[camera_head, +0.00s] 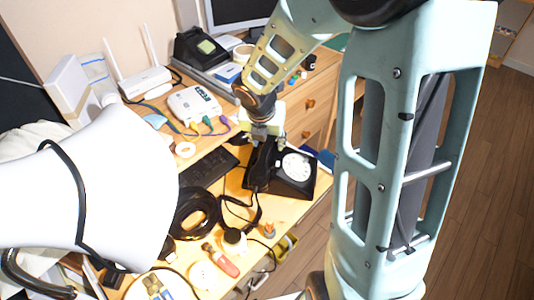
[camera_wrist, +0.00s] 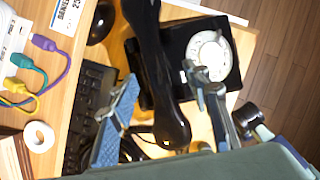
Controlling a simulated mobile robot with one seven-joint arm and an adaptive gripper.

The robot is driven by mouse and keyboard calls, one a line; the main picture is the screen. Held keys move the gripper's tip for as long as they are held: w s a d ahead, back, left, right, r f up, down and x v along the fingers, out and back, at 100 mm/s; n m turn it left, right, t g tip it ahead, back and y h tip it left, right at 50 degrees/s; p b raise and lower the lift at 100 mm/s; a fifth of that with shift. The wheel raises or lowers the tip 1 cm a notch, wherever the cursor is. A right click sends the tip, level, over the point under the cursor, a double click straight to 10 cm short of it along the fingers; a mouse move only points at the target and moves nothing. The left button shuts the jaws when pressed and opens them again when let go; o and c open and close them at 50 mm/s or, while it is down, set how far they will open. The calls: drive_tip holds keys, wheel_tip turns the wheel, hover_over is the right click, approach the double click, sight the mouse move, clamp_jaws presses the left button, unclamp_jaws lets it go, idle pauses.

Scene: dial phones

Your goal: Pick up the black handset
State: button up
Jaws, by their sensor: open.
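The black handset (camera_wrist: 154,65) runs lengthwise through the middle of the wrist view, along the left side of the black dial phone base (camera_wrist: 178,42). The base has a round white dial (camera_wrist: 211,55). My gripper (camera_wrist: 163,86) is open, with one finger on the left of the handset and the other on its right, over the dial side. I cannot tell whether either finger touches it. In the head view my gripper (camera_head: 262,134) points down over the handset (camera_head: 259,165), hiding its upper end. The phone base (camera_head: 293,185) shows to the right.
A black keyboard (camera_head: 209,166) lies left of the phone. A black cable coil (camera_head: 195,211), a red-handled tool (camera_head: 221,260) and tape rolls lie in front. A white router (camera_head: 145,82) and another phone (camera_head: 200,48) stand behind. The desk's right edge is close to the phone.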

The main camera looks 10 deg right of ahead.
sight(267, 146)
drive_tip(key=b+x, duration=0.2)
drive_tip(key=x, duration=0.3)
drive_tip(key=shift+w+a+f+b, duration=0.15)
drive_tip(key=shift+w+a+b, duration=0.05)
drive_tip(key=shift+w+b, duration=0.1)
